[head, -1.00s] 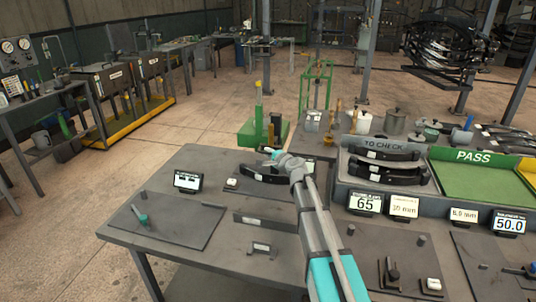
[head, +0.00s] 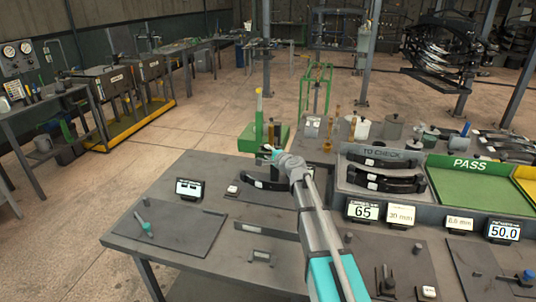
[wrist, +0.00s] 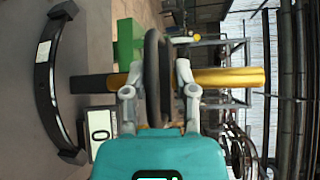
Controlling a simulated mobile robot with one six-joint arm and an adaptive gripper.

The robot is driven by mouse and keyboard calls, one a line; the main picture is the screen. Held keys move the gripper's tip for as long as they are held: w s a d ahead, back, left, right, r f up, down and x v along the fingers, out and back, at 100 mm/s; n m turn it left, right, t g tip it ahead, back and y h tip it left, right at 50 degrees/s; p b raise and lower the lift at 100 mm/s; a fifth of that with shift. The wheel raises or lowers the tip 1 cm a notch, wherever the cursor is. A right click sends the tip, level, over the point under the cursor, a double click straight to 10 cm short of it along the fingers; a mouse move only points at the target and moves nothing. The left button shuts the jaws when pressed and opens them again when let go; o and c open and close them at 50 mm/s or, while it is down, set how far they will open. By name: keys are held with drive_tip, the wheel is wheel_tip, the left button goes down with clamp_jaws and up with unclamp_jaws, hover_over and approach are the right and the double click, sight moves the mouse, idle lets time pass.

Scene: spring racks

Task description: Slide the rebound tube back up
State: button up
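A gold tube (wrist: 228,77) lies sideways across the wrist view, in line with a dark rod (wrist: 90,84) on its left. I take this to be the rebound tube. A dark flat loop or disc (wrist: 152,78) stands edge-on between the fingers of my gripper (wrist: 158,72). The fingers are apart on either side of it; no firm contact is clear. In the head view my gripper (head: 270,152) is over the far edge of the bench, beside a green stand (head: 248,144).
A dark curved leaf spring (head: 265,182) lies on the bench, also in the wrist view (wrist: 45,80). A small display (head: 188,188) stands to its left. The TO CHECK rack (head: 345,178) and green PASS tray (head: 468,183) are at right.

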drive_tip(key=shift+o, duration=0.4)
drive_tip(key=shift+f, duration=0.1)
drive_tip(key=shift+s+f+b, duration=0.1)
drive_tip(key=shift+f+b, duration=0.1)
drive_tip(key=shift+b, duration=0.1)
wheel_tip(320, 180, down, 8)
drive_tip(key=b, duration=0.8)
drive_tip(key=r+p+v, duration=0.1)
drive_tip(key=p+v, duration=0.2)
drive_tip(key=v, duration=1.1)
drive_tip(key=s+a+f+n+g, duration=0.1)
drive_tip(key=s+f+n+g, duration=0.1)
drive_tip(key=s+f+n, duration=0.1)
drive_tip(key=s+a+f+n+g+h+p, duration=0.1)
drive_tip(key=s+a+f+n+g, duration=0.1)
drive_tip(key=s+f+n+g, duration=0.1)
drive_tip(key=s+a+f+n+g+h, duration=0.1)
drive_tip(key=s+f+n+g, duration=0.1)
drive_tip(key=s, duration=0.3)
drive_tip(key=shift+s+a+f+n+g, duration=0.1)
drive_tip(key=shift+s+f+n+g, duration=0.1)
drive_tip(key=shift+f+n, duration=0.25)
drive_tip(key=shift+s+a+f+n+g, duration=0.1)
drive_tip(key=shift+s+f+n+g, duration=0.1)
drive_tip(key=shift+f+n, duration=0.2)
drive_tip(key=shift+s+d+f+n+g+h, duration=0.3)
drive_tip(key=shift+s+f+n+g, duration=0.1)
drive_tip(key=shift+s+f, duration=0.15)
drive_tip(key=shift+r, duration=0.1)
